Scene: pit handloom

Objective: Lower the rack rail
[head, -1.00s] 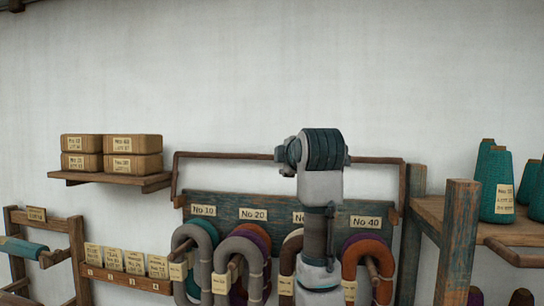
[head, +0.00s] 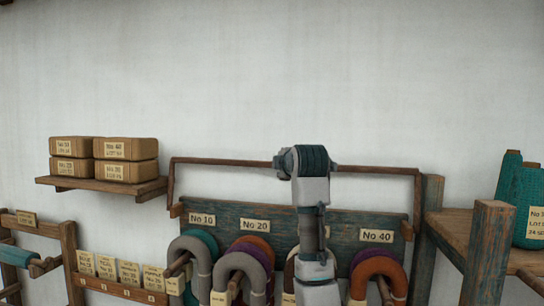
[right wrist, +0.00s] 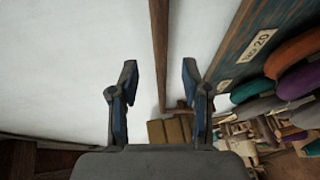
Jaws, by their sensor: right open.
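The rack rail (head: 225,158) is a thin brown wooden bar with a downward arm at each end. It stands raised above the blue-green label board (head: 340,224) of the yarn rack. My right arm rises in front of the rack, and its wrist covers the middle of the rail. In the right wrist view my right gripper (right wrist: 160,78) is open. The rail (right wrist: 160,40) runs up the picture between its two fingers; I cannot tell whether it touches them or how deep it lies. My left gripper is not in view.
Looped yarn hanks (head: 378,272) hang below the board. A shelf with stacked boxes (head: 126,172) is left of the rail. A wooden post (head: 488,250) and a shelf with teal cones (head: 527,205) stand at right. The wall above is clear.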

